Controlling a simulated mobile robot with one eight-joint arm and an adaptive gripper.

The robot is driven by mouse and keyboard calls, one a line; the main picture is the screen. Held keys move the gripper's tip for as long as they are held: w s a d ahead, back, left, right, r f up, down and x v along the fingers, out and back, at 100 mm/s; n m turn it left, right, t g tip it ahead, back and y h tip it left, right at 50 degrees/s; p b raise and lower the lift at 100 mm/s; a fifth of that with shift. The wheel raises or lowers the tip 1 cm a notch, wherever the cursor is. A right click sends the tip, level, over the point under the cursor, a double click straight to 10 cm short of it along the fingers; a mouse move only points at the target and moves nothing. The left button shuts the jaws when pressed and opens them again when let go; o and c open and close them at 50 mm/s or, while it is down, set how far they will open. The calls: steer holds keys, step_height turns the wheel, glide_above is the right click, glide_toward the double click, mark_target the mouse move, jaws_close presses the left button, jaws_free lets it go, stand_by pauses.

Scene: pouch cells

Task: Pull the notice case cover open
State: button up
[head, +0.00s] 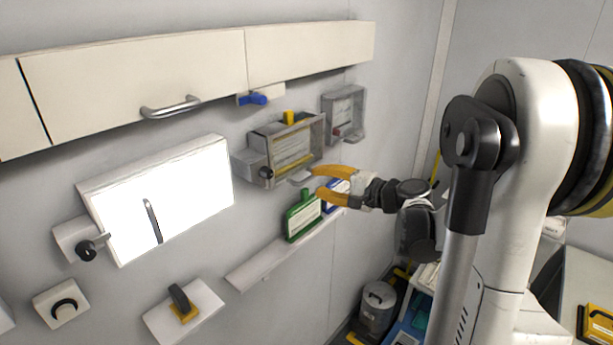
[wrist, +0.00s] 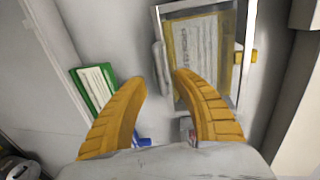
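The notice case (head: 248,160) is a grey wall box with a framed clear front, a yellow-edged sheet inside and a yellow knob on top. The case also fills the upper part of the wrist view (wrist: 207,55). A pale grey handle (wrist: 160,68) sits along its lower edge; it also shows in the head view (head: 301,176). My gripper (head: 316,180) has yellow fingers, spread apart just below and right of the case. In the wrist view the handle lies between the fingertips (wrist: 160,78). I cannot tell whether they touch it. The cover looks closed.
A second grey case (head: 344,112) with a red knob hangs to the right. A green-framed card (head: 303,216) and a blue one stand on a ledge (head: 270,264) below. A cupboard (head: 140,75) runs above; a bright white panel (head: 190,190) is left.

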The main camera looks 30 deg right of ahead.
mark_target(310, 180)
steer(key=x, duration=0.4)
jaws_close()
